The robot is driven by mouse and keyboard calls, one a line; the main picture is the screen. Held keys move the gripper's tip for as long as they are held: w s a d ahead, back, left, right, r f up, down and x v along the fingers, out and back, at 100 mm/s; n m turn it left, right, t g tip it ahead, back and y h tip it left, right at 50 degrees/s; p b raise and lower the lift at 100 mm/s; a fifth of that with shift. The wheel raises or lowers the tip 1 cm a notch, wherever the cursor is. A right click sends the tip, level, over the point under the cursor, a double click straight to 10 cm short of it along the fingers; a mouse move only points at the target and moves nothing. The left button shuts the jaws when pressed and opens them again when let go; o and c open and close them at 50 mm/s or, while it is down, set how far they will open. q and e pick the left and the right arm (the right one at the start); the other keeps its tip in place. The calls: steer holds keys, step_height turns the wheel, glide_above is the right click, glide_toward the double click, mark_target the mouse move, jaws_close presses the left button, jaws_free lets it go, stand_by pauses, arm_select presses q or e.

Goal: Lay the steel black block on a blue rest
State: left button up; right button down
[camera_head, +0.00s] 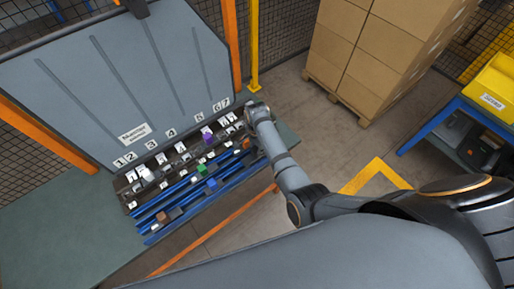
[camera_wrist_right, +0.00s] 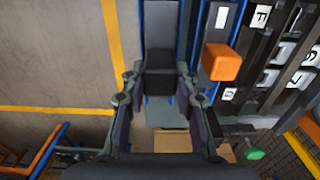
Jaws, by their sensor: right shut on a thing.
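My right gripper (camera_wrist_right: 161,88) is shut on a black block (camera_wrist_right: 158,82), which sits between its two fingertips in the right wrist view. In the head view my right gripper (camera_head: 252,125) is over the right end of the rack, and the block cannot be made out there. Long blue rests (camera_head: 180,200) run along the front of the rack in the head view. A blue edge (camera_wrist_right: 197,30) also shows beside the fingers in the right wrist view. Whether the block touches a rest cannot be told. My left gripper is out of view.
An orange block (camera_wrist_right: 222,62) lies right of the fingers in the right wrist view. A green block (camera_head: 202,169) and a purple block (camera_head: 207,138) are on the rack. A tall grey panel (camera_head: 120,80) stands behind it. Stacked cartons (camera_head: 375,50) stand on the floor farther right.

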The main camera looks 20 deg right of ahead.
steer(key=shift+f+b, duration=0.8)
steer(key=shift+f, duration=0.7)
steer(key=c, duration=0.9)
jaws_free()
steer(key=shift+c, duration=0.2)
step_height(320, 180, up, 8)
steer(key=shift+f, duration=0.2)
